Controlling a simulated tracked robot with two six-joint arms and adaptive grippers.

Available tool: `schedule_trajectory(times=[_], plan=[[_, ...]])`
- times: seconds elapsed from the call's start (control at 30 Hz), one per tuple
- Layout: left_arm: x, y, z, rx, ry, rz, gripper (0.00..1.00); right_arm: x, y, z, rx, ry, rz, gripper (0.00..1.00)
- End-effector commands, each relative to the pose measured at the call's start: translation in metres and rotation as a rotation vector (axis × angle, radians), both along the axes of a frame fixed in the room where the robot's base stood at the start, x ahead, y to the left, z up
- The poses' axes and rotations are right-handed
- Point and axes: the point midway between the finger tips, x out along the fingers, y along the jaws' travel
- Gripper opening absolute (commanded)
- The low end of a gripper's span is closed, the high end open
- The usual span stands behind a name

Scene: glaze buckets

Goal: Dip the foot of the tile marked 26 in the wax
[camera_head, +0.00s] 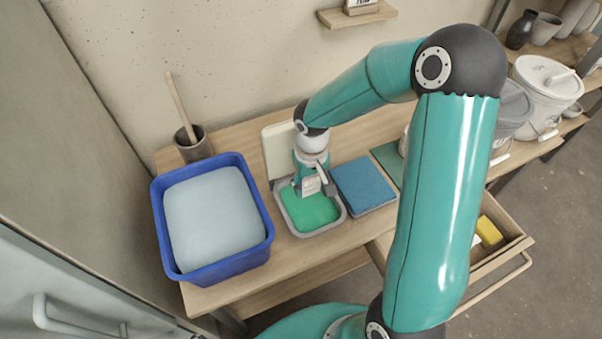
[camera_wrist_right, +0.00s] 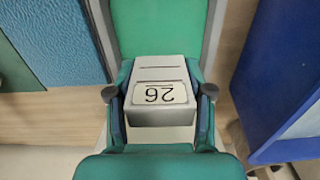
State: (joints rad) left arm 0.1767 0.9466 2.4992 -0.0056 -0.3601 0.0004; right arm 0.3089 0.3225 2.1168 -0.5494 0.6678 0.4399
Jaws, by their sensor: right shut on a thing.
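The pale grey tile marked 26 (camera_wrist_right: 160,94) is between the fingers of my right gripper (camera_wrist_right: 159,90), its number upside down in the wrist view. In the head view the tile (camera_head: 311,185) is over the back part of the shallow grey tray (camera_head: 342,214) of green wax (camera_head: 312,211). My right gripper (camera_head: 312,180) is shut on the tile and points down. I cannot tell whether the tile's foot touches the wax. My left gripper is not in view.
A blue tub (camera_head: 262,245) with pale content stands left of the tray, and a blue pad (camera_head: 363,185) lies right of it. A cream panel (camera_head: 277,150) stands behind. A dark cup (camera_head: 194,150) holds a stick. An open drawer (camera_head: 500,262) is at the right front.

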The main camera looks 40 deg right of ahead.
Motion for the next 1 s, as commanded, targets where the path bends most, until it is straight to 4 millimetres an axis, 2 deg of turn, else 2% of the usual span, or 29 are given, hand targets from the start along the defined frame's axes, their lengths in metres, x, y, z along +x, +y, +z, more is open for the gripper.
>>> schedule_trajectory(times=[0.33, 0.4, 0.63, 1.0], plan=[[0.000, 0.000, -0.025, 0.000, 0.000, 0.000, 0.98, 0.002, 0.002, -0.037, 0.001, 0.002, 0.009, 0.11], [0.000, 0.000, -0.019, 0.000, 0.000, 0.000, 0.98, 0.003, 0.003, -0.030, 0.000, 0.000, 0.010, 0.11], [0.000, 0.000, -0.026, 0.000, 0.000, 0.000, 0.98, 0.003, 0.006, -0.032, 0.000, 0.000, 0.013, 0.11], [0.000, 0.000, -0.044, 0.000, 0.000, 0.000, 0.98, 0.003, 0.006, -0.049, 0.000, 0.000, 0.014, 0.11]])
